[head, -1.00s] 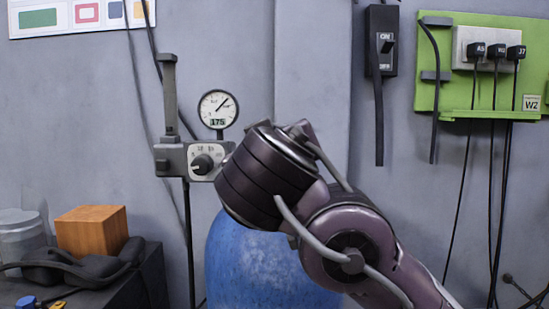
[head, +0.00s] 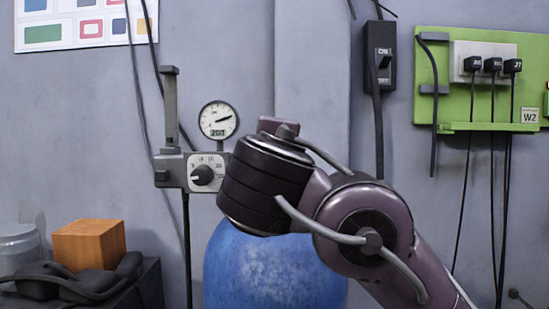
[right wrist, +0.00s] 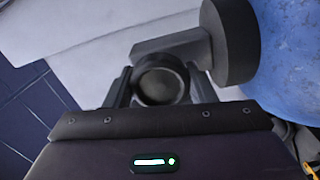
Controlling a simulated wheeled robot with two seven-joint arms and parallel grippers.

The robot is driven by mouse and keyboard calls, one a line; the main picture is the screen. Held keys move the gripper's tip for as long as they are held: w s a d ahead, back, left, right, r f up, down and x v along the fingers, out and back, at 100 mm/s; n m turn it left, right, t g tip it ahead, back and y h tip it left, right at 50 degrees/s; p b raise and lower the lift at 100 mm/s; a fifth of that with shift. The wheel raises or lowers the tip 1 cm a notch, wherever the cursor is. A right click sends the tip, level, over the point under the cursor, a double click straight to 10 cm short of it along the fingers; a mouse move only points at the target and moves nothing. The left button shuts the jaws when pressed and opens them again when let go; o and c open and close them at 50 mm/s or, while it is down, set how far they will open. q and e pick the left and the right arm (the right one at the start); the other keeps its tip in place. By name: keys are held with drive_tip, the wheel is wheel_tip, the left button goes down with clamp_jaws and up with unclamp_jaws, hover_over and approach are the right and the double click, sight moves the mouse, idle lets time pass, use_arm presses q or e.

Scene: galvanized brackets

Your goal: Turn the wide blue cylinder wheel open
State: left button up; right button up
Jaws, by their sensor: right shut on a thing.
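The wide blue cylinder (head: 265,275) stands against the wall, its top hidden behind my right arm in the head view. It also shows at the upper right of the right wrist view (right wrist: 292,50). There, a dark grey fitting (right wrist: 228,42) sits beside it. A round dark wheel or knob (right wrist: 162,84) lies between the fingers of my right gripper (right wrist: 160,90), which is shut on it. The head view hides this grip. A round gauge (head: 218,120) reads 200, its needle pointing right and slightly up. My left gripper is not in view.
A grey box with a dial (head: 202,174) is mounted left of the cylinder. A wooden block (head: 90,244) and a clear jar (head: 18,248) stand at the lower left. A green panel (head: 430,100) with plugged cables and a black switch (head: 381,55) are on the right wall.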

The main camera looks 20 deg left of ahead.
drive_tip(key=n, duration=0.4)
drive_tip(key=shift+n+p, duration=0.4)
drive_tip(key=shift+n, duration=0.6)
drive_tip(key=shift+a+f, duration=0.1)
drive_tip(key=shift+f, duration=0.05)
drive_tip(key=o, duration=1)
drive_tip(key=shift+c, duration=0.2)
drive_tip(key=shift+s, duration=0.1)
drive_tip(key=b+v, duration=0.2)
drive_tip(key=v, duration=0.5)
drive_tip(key=shift+s+b, duration=0.35)
drive_tip(key=shift+b, duration=0.05)
